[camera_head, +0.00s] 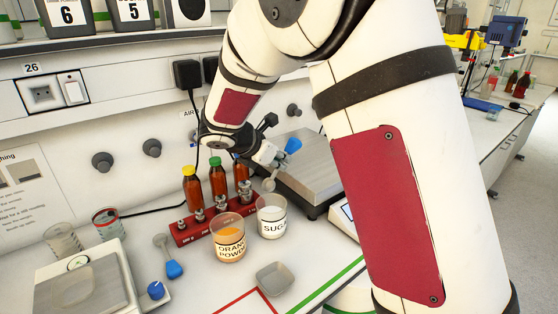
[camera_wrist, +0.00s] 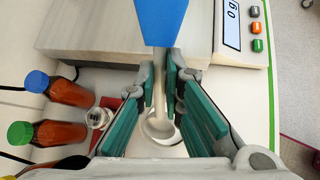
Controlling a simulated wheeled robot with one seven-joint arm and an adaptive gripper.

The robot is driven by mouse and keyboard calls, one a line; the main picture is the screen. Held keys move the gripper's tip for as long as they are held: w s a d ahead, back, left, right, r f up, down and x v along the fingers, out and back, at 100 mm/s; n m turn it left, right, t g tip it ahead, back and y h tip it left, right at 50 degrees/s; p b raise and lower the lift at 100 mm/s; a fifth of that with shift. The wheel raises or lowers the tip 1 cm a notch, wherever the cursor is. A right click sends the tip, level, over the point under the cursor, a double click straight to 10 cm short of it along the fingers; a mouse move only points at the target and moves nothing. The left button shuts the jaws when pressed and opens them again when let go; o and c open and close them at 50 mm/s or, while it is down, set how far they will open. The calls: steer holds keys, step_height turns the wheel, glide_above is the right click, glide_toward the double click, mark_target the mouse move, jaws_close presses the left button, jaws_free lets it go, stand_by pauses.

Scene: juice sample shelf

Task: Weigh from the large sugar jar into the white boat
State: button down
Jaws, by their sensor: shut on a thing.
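My gripper (camera_head: 268,157) is shut on the shaft of a scoop with a blue handle (camera_head: 292,146). In the wrist view the teal finger pads of my gripper (camera_wrist: 166,82) close around the shaft, with the blue handle (camera_wrist: 162,20) away from me and the round pale bowl (camera_wrist: 160,128) towards me. The bowl hangs above the glass jar labelled "SUGAR" (camera_head: 272,222), which holds white stuff; I cannot tell whether the bowl holds any. A shallow pale grey-white boat (camera_head: 275,280) lies on the bench in front of the jars.
An orange powder jar (camera_head: 229,245) stands left of the sugar jar. Behind are capped bottles (camera_head: 193,187) and a red weight rack (camera_head: 185,234). A second blue scoop (camera_head: 173,268) lies left. A small balance (camera_head: 85,290) stands front left, a large one (camera_head: 312,170) behind right.

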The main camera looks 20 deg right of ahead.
mark_target(271, 182)
steer(key=shift+w+a+f+b, duration=0.15)
steer(key=shift+f+b, duration=0.3)
steer(key=shift+f, duration=0.2)
steer(key=shift+t+h, duration=0.4)
steer(key=shift+h, duration=0.5)
steer(key=f+b, duration=0.5)
steer(key=shift+s+a+f, duration=0.2)
steer(key=shift+a, duration=0.2)
steer(key=shift+s+a+f+b, duration=0.1)
steer(key=shift+a+f+b, duration=0.05)
steer(key=shift+f+b, duration=1.1)
steer(key=shift+a+f+b, duration=0.1)
steer(key=shift+f+b, duration=0.8)
steer(key=shift+f, duration=0.5)
steer(key=shift+d+r+y+p, duration=0.3)
steer(key=shift+r+p, duration=0.1)
steer(key=shift+p, duration=0.35)
steer(key=y+p, duration=0.1)
steer(key=p, duration=0.1)
steer(key=d+r+g+y+p, duration=0.1)
steer(key=p, duration=0.2)
steer(key=shift+w+d+y, duration=0.2)
steer(key=shift+y, duration=0.2)
steer(key=shift+g+p, duration=0.3)
steer(key=shift+d+r+y+p, duration=0.25)
steer(key=shift+y+p, duration=0.25)
steer(key=shift+p, duration=0.25)
steer(key=shift+w+d+r+y+p, duration=0.1)
steer(key=shift+d+r+y+p, duration=0.15)
steer(key=shift+p, duration=0.45)
